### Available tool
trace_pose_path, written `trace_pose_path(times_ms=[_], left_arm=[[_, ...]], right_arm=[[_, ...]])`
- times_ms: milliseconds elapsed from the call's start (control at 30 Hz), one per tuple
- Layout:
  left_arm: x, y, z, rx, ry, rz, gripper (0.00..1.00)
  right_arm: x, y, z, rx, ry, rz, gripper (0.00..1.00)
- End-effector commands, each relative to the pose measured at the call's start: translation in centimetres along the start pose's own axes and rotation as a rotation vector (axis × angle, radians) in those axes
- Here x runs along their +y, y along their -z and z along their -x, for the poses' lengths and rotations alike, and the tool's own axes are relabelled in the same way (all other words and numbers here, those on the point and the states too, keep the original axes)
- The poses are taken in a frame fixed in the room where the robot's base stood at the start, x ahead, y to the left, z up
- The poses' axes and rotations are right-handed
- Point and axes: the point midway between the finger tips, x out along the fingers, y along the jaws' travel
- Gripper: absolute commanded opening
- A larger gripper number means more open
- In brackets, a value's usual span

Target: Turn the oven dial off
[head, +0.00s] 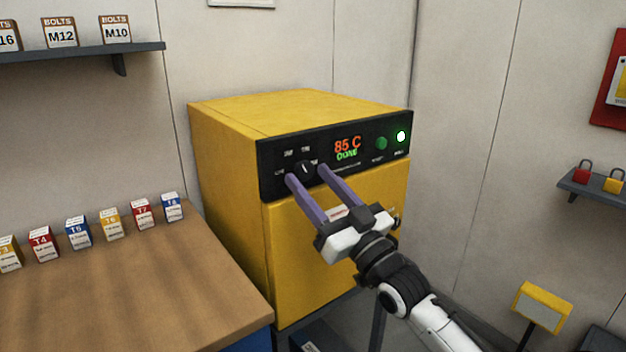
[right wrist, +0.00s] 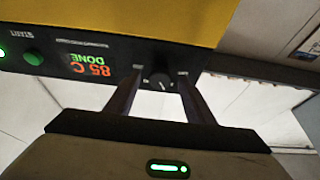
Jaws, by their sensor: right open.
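The yellow oven (head: 225,165) stands against the wall with a black control panel across its top front. The small black dial (head: 305,168) sits left of the display, with labels around it too small to read. It also shows in the right wrist view (right wrist: 158,81), with a short pale mark on its face. My right gripper (head: 307,174) is open, its two purple fingers reaching to the panel, one on each side of the dial. In the right wrist view a gap shows between the fingers (right wrist: 160,80) and the dial. My left gripper is out of view.
The display (head: 347,148) reads "85 C DONE". A green button (head: 381,144) and a bright round lamp (head: 401,136) are right of it. A wooden bench (head: 150,275) with several small labelled boxes stands at left. A padlock shelf (head: 595,190) is at right.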

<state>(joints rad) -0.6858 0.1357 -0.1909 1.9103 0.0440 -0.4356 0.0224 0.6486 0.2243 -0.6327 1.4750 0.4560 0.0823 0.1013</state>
Motion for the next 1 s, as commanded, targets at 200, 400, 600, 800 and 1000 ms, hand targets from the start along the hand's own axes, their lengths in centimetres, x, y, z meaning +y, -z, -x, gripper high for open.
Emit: trace_pose_path(times_ms=[200,400,600,800,1000], left_arm=[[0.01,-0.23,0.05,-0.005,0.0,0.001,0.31],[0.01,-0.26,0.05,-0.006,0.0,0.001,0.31],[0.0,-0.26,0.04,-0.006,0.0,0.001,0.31],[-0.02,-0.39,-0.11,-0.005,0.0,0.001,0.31],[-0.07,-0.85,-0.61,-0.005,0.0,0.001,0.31]], right_arm=[[-0.02,-0.03,-0.39,0.0,0.0,0.001,0.49],[-0.03,-0.03,-0.35,0.0,0.0,0.001,0.34],[-0.02,-0.03,-0.34,0.0,0.0,0.001,0.09],[0.02,-0.1,-0.31,-0.001,0.008,0.02,0.09],[0.18,-0.18,-0.27,-0.001,0.04,0.099,0.09]])
